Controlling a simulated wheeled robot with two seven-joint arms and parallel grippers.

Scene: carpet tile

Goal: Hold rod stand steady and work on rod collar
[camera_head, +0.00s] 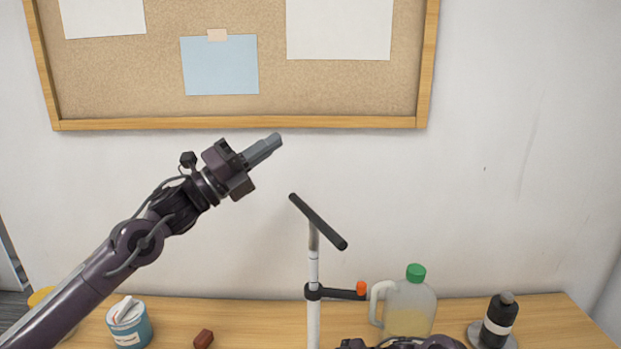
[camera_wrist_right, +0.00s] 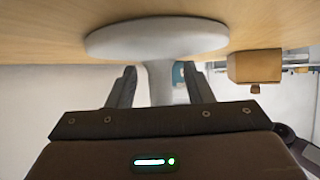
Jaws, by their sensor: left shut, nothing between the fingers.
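The rod stand (camera_head: 313,265) is a white upright rod with a dark crossbar (camera_head: 318,222) on top. A black rod collar (camera_head: 314,292) sits around the rod, with a side arm ending in an orange knob (camera_head: 361,288). My left gripper (camera_head: 275,141) is shut and empty, raised up and left of the crossbar, apart from the stand. In the right wrist view the stand's round pale base (camera_wrist_right: 157,38) shows upside down. My right gripper (camera_wrist_right: 160,88) is open there, its fingers on either side of the rod with gaps. The head view hides its fingers.
On the table (camera_head: 260,315) stand a teal tub (camera_head: 130,328), a small dark red block (camera_head: 203,339), a green-capped jug (camera_head: 410,305) and a black bottle (camera_head: 499,320). A pinboard (camera_head: 240,124) hangs on the wall behind. The right wrist view shows a tan box-like thing (camera_wrist_right: 254,66).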

